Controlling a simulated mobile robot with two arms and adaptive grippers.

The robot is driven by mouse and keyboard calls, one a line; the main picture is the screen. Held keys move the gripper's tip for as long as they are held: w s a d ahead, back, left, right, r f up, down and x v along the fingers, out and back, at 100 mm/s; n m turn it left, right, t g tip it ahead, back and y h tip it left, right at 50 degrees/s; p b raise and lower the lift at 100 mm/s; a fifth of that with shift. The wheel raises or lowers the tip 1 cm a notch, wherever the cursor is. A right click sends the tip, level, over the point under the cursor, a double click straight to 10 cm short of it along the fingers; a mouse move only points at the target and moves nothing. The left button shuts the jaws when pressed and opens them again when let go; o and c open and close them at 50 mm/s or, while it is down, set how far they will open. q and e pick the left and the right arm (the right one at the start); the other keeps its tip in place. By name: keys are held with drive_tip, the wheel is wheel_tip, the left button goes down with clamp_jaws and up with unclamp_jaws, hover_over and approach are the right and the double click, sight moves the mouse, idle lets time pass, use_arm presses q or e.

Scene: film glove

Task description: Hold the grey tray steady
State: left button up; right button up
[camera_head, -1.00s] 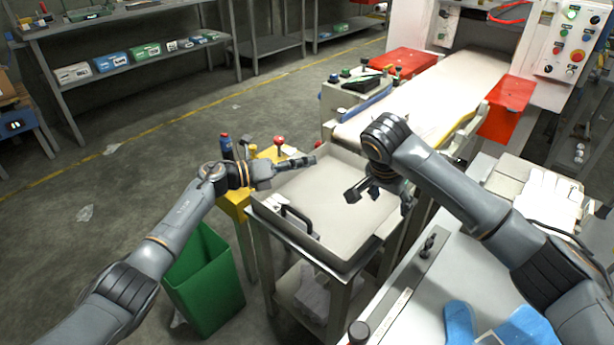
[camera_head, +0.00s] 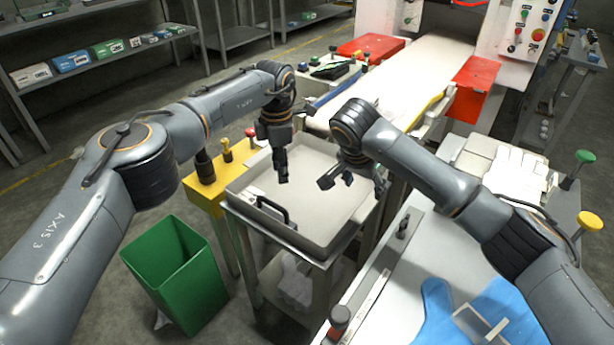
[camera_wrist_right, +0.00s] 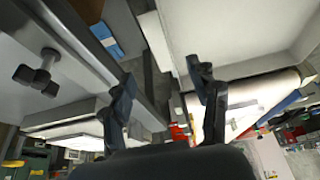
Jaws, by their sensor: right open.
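The grey tray (camera_head: 312,222) sits level on a metal stand in the middle of the head view. It is shallow, with a black handle (camera_head: 273,210) on its near left side. My left gripper (camera_head: 283,180) points down over the tray's far left part; whether its fingers are apart is hard to see. My right gripper (camera_head: 350,184) is open and empty over the tray's right part, near its right rim. In the right wrist view its two fingers (camera_wrist_right: 163,95) are apart, with the pale tray surface (camera_wrist_right: 235,30) beside them. I cannot see either gripper touching the tray.
A green bin (camera_head: 180,275) stands on the floor left of the stand. A yellow stand (camera_head: 205,190) is beside the tray. The conveyor (camera_head: 420,75) lies behind it. A white table (camera_head: 400,300) with blue gloves (camera_head: 470,315) is at right.

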sight(367, 206)
drive_tip(key=x, duration=1.4)
clamp_jaws()
use_arm(q)
drive_tip(key=c, duration=0.4)
